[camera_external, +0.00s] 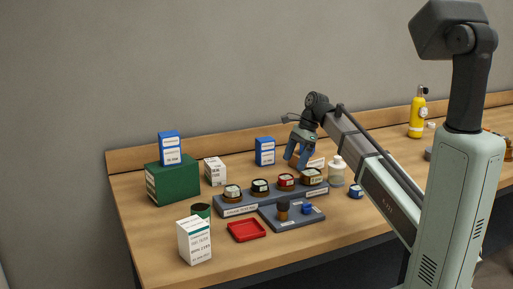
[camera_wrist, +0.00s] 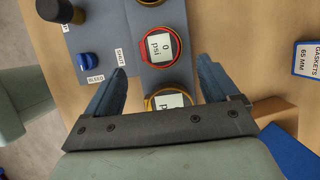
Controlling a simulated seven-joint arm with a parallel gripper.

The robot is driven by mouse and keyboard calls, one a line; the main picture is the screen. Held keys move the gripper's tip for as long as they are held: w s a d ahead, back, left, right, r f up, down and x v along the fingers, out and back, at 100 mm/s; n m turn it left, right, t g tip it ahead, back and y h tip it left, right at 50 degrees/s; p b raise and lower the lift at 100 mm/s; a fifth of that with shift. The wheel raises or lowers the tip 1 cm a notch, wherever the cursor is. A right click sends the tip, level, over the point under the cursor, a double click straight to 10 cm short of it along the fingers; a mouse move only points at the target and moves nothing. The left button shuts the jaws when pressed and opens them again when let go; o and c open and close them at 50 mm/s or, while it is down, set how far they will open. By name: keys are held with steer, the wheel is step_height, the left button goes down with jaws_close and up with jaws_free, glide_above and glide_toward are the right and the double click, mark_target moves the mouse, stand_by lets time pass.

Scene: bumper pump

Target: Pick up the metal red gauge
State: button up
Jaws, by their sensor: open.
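The red gauge (camera_external: 286,181) sits in a row of gauges on a blue-grey rack (camera_external: 238,209). In the wrist view the red-rimmed gauge (camera_wrist: 163,46) reads "0 psi" and lies just beyond my fingertips. My gripper (camera_external: 297,161) is above and behind the right end of the rack. In the wrist view my gripper (camera_wrist: 161,66) is open and empty, its fingers on either side of the line of gauges. A brass-rimmed gauge (camera_wrist: 166,101) shows between the fingers, partly hidden by the gripper body.
A grey panel (camera_external: 291,222) with a dark knob (camera_external: 283,207) and a blue knob (camera_external: 307,208) lies in front of the rack. A red tray (camera_external: 246,230) is left of it. A clear bottle (camera_external: 337,171) stands right of the rack; a blue box (camera_external: 265,151) stands behind.

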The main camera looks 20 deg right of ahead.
mark_target(286, 176)
steer(key=shift+a+x, duration=0.2)
steer(key=shift+x, duration=2.95)
steer(key=shift+r, duration=0.1)
steer(key=c, duration=1.2)
